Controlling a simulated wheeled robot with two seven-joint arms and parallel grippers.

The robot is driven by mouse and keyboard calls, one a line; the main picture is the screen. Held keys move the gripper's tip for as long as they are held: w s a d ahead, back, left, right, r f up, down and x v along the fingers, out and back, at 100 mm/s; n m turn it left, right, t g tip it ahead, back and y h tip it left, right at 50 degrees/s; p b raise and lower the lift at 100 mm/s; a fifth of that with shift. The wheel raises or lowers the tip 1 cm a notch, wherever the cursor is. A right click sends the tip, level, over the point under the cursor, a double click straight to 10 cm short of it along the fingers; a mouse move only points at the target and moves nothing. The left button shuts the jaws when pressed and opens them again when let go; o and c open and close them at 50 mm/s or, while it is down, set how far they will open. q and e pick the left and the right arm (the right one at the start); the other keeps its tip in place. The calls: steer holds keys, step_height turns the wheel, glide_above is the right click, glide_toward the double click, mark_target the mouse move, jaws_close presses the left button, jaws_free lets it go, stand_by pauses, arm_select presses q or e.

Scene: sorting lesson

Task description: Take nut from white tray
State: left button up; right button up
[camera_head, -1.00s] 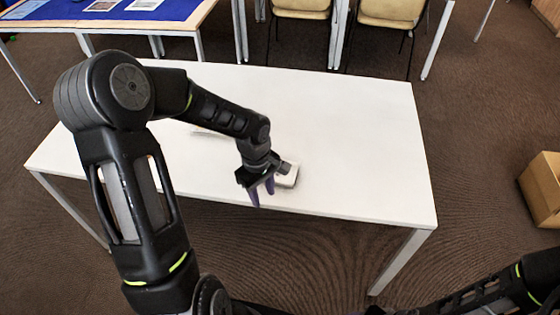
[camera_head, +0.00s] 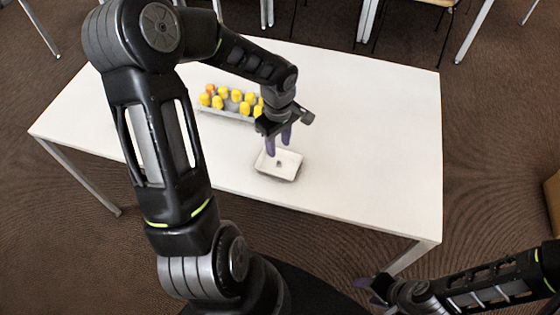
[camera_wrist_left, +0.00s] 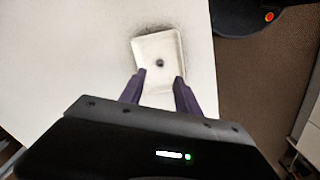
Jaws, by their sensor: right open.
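A small dark nut (camera_head: 278,163) lies in the middle of the white tray (camera_head: 292,173) near the table's front edge. In the left wrist view the nut (camera_wrist_left: 159,63) shows as a small dark spot in the tray (camera_wrist_left: 172,42). My left gripper (camera_head: 278,148) is above the tray's back part, pointing down. Its purple fingers (camera_wrist_left: 160,84) are apart with nothing between them. My right gripper (camera_head: 374,287) is low at the bottom right, in front of the table and away from the tray; it is open.
A holder (camera_head: 232,115) with several yellow pieces and an orange one stands behind and left of the tray, partly hidden by my left arm. The white table (camera_head: 370,130) is clear on the right.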

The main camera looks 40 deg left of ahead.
mark_target(279, 162)
arm_select(q)
steer(key=shift+f, duration=1.1)
steer(key=shift+d+f+p, duration=0.1)
steer(key=shift+f+p, duration=0.65)
steer(key=shift+f, duration=1.9)
jaws_close()
